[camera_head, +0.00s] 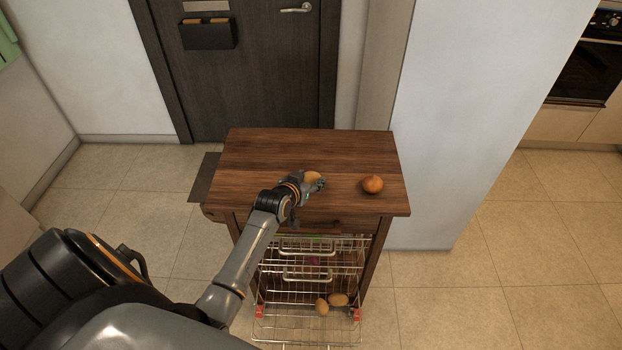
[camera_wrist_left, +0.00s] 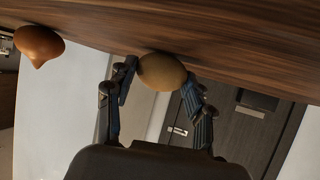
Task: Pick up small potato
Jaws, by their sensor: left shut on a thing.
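The small potato (camera_wrist_left: 162,71) is tan and oval. In the left wrist view it sits between the two fingertips of my left gripper (camera_wrist_left: 160,90), which is shut on it. In the head view the potato (camera_head: 313,176) shows partly at the gripper (camera_head: 315,181), over the wooden top of the cart (camera_head: 260,150). I cannot tell whether the potato still touches the wood. My right gripper is not in view.
An orange-brown onion (camera_head: 373,184) lies on the cart top to the right; it also shows in the left wrist view (camera_wrist_left: 38,44). Wire baskets (camera_head: 290,272) below hold two more potatoes (camera_head: 338,299). A white wall (camera_head: 470,120) stands close on the right.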

